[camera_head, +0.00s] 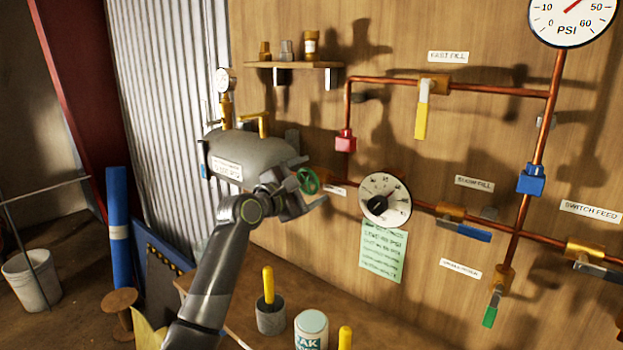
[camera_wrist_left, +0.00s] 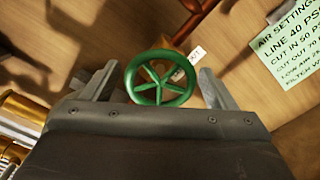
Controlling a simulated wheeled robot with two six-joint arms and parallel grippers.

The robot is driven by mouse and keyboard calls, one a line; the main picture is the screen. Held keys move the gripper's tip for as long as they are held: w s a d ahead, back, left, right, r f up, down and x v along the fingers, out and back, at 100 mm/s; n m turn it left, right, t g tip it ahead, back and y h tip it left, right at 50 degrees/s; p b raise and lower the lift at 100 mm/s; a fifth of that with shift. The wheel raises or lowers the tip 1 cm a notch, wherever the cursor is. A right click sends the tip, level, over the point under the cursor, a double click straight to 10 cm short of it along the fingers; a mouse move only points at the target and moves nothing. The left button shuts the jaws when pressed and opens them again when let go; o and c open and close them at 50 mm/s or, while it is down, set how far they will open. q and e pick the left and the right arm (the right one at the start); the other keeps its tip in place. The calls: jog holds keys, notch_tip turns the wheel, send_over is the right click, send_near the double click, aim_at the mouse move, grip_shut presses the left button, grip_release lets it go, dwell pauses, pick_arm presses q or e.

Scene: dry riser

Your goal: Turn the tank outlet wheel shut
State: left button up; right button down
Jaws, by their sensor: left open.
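The tank outlet wheel (camera_head: 308,181) is a small green spoked handwheel on the copper pipe, right of the grey tank (camera_head: 240,158). In the left wrist view the green wheel (camera_wrist_left: 159,78) sits between the two jaws of my left gripper. My left gripper (camera_head: 304,187) is open around the wheel, one jaw on each side. In the left wrist view the jaws of the gripper (camera_wrist_left: 160,88) stand apart, with a gap visible on the right side. Contact on the left side is hard to tell. My right gripper is not in view.
A round dial (camera_head: 385,199) and a green note (camera_head: 383,250) are right of the wheel. A yellow-handled valve (camera_head: 421,108) and a blue-handled valve (camera_head: 463,230) sit on copper pipes. A shelf (camera_head: 293,65) is above. A bench below holds a cup (camera_head: 271,317) and a jar (camera_head: 311,330).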

pick_arm(q)
jog(key=shift+w+d, duration=0.35)
jog(key=shift+w, duration=0.15)
jog(key=c, duration=1)
jog(key=shift+o, duration=0.2)
jog(key=shift+m, duration=0.3)
jog(key=shift+m, duration=3.1)
